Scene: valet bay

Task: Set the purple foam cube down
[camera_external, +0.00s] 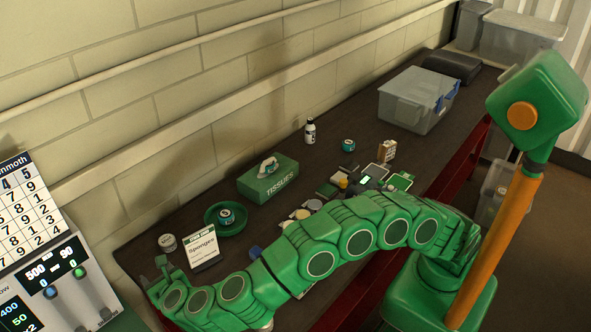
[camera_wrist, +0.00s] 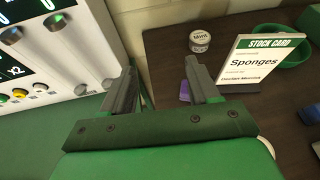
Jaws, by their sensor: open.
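A small purple piece (camera_wrist: 184,91), which looks like the purple foam cube, shows low beside the right finger in the wrist view. It appears to rest on the dark bench top (camera_wrist: 165,50), though most of it is hidden behind that finger. I cannot make it out in the external view. My gripper (camera_wrist: 160,78) is open, with nothing between its fingertips. In the external view my gripper (camera_external: 158,274) is at the bench's near left end, left of the stock card (camera_external: 203,245).
A round Mint tin (camera_wrist: 199,41), the Sponges card (camera_wrist: 262,64) and a green dish (camera_wrist: 292,52) stand right of my gripper. A panel with knobs (camera_wrist: 45,50) is close on the left. A tissue box (camera_external: 268,180) and a grey bin (camera_external: 418,100) stand farther along the bench.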

